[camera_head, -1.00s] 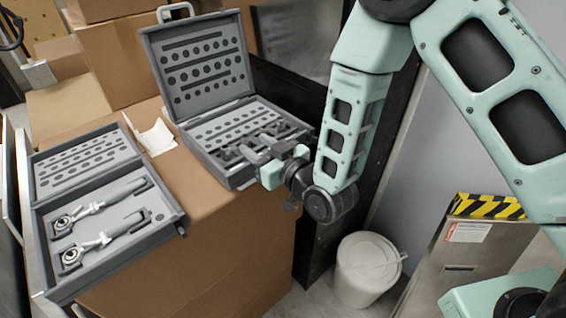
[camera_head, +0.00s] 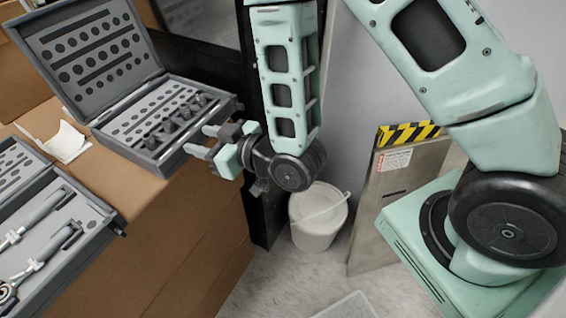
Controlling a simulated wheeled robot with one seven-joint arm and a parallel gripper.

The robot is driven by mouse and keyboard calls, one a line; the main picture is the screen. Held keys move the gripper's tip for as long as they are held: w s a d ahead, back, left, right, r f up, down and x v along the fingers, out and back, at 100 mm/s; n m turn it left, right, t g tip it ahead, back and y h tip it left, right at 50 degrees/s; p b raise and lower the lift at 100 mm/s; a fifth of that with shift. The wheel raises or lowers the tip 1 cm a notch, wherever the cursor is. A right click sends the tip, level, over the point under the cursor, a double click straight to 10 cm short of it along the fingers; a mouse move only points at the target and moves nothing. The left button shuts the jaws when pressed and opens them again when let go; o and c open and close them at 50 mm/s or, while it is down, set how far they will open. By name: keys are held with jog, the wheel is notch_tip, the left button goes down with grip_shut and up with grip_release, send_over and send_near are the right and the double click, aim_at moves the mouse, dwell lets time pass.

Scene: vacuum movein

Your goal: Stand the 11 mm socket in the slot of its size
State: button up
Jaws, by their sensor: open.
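The grey socket case (camera_head: 128,158) stands open on a cardboard box, its lid (camera_head: 88,88) tilted up behind it. Several dark sockets (camera_head: 168,126) stand in a row near the front right of its base. I cannot tell which one is the 11 mm socket, and no size marks are readable. My gripper (camera_head: 195,140) is at the case's front right edge, pointing left. Its two fingers are apart, with nothing visible between them. It appears just clear of the sockets, but its height over the edge is hard to judge.
A second open grey case (camera_head: 98,232) with two ratchets (camera_head: 30,262) lies at the lower left. A white paper (camera_head: 66,142) lies between the cases. A white bucket (camera_head: 318,222) stands on the floor, beside a panel with a yellow-black striped top (camera_head: 408,134).

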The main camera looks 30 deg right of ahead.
jog(key=s+d+r+g+h, duration=0.2)
jog(key=s+r+g+h, duration=0.1)
jog(key=s, duration=0.4)
jog(key=s+d+r+g+h, duration=0.2)
jog(key=s+d+g, duration=0.1)
jog(key=s+g, duration=0.2)
jog(key=s+d+r+g+h, duration=0.3)
jog(key=s+g, duration=0.1)
jog(key=s, duration=0.5)
jog(key=shift+d+r+n+g+h, duration=0.15)
jog(key=shift+r+n+g+h, duration=0.15)
